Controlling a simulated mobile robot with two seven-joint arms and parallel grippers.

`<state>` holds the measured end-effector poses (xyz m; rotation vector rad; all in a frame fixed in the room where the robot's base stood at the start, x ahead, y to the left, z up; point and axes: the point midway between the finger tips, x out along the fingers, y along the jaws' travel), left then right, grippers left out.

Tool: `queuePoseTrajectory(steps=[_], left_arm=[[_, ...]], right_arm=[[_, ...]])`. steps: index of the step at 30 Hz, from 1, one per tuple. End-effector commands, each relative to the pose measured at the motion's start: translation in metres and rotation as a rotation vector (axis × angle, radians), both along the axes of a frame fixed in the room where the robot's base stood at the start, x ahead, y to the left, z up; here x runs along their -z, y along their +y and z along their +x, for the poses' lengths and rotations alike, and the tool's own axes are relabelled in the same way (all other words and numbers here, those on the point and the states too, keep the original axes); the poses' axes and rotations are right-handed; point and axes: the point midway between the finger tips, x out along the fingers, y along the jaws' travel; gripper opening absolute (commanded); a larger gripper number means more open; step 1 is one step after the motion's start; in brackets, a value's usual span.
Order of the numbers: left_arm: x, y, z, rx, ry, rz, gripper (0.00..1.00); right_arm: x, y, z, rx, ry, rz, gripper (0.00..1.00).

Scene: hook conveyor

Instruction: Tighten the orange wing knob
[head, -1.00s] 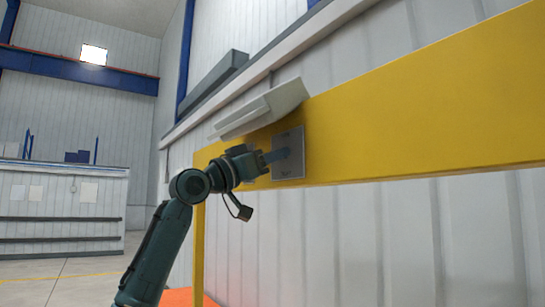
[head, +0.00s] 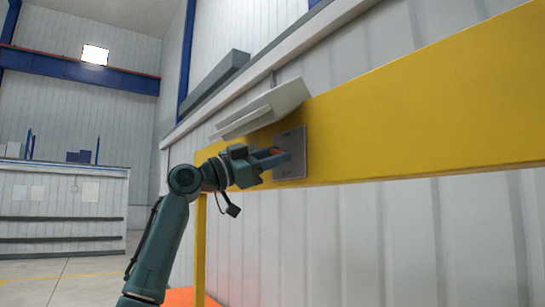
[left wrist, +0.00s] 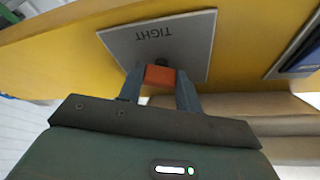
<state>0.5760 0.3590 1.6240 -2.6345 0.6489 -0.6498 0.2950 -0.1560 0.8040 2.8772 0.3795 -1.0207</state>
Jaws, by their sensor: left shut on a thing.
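The orange wing knob (left wrist: 160,75) sits at the edge of a grey plate (left wrist: 185,40) in the left wrist view, in front of a dark round shaft. The plate bears the word TIGHT, upside down in that view. My left gripper (left wrist: 160,84) is shut on the knob, one blue-grey finger on each side. In the head view my left gripper (head: 274,158) reaches from the left to the plate (head: 293,165) on the yellow beam. The fingers hide much of the knob. My right gripper is not in view.
The yellow beam (head: 420,130) runs across to the right. A light grey sloped box (head: 265,108) juts out just above the plate, close over my gripper. A yellow post (head: 200,250) stands below the beam's left end. Open floor (head: 75,280) lies at the left.

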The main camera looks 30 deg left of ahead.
Motion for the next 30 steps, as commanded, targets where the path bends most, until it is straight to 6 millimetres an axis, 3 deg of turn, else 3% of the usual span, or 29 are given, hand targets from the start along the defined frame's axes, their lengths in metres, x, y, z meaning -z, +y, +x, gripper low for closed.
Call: queuePoseTrajectory(steps=[8,9,16,25,30], left_arm=[[0.001,0.0,0.001,-0.001,0.004,0.002,0.12],[0.001,0.0,0.001,-0.001,0.004,0.002,0.38],[0.001,0.0,0.0,-0.001,0.003,0.001,0.56],[0.003,0.002,-0.002,-0.001,0.002,-0.001,0.56],[0.014,0.014,-0.021,-0.004,-0.001,0.0,0.56]], right_arm=[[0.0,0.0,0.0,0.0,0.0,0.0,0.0],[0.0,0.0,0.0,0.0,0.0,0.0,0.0],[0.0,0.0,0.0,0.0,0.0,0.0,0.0],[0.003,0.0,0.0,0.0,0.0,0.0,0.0],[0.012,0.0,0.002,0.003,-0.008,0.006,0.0]])
